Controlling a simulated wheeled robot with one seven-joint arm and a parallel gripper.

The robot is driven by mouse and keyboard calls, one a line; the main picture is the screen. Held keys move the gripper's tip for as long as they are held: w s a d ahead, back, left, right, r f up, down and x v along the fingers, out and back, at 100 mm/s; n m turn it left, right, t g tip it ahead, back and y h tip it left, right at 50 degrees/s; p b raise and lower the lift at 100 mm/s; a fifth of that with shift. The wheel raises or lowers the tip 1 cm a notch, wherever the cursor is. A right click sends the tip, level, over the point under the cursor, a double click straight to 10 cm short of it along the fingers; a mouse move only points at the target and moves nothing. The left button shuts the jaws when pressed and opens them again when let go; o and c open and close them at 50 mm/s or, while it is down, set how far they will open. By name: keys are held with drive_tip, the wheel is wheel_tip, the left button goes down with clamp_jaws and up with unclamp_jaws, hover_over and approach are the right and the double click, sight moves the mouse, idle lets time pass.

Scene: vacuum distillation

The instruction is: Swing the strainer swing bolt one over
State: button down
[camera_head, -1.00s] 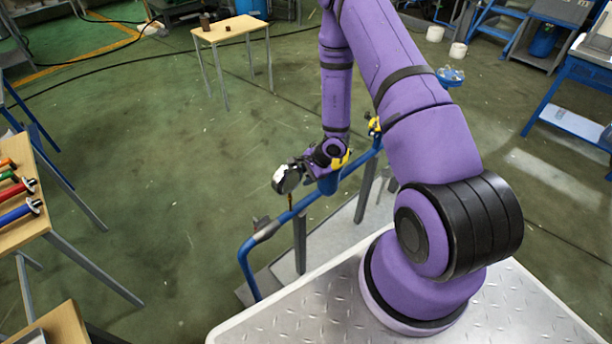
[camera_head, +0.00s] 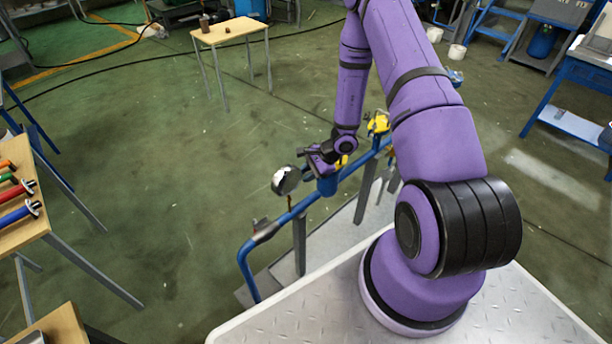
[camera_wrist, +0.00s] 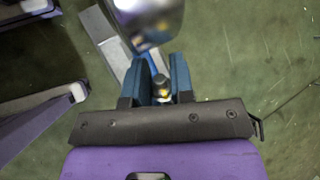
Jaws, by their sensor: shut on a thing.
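The blue strainer body (camera_head: 327,186) sits on the blue pipe run (camera_head: 286,217). A round shiny metal cover (camera_head: 285,180) stands out at its left, and the wrist view shows a shiny metal part (camera_wrist: 148,20) just beyond my fingers. My gripper (camera_head: 316,163) is at the top of the strainer.
Yellow fittings (camera_head: 378,122) rise from the pipe to the right of the strainer. Grey posts (camera_head: 299,244) carry the pipe. The green floor between is clear.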

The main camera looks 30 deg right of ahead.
drive_tip(key=shift+d+r, duration=0.1)
idle(0.4)
drive_tip(key=c, duration=1.2)
unclamp_jaws()
drive_tip(key=v, duration=1)
drive_tip(key=shift+d+r, duration=0.2)
drive_tip(key=shift+d, duration=0.25)
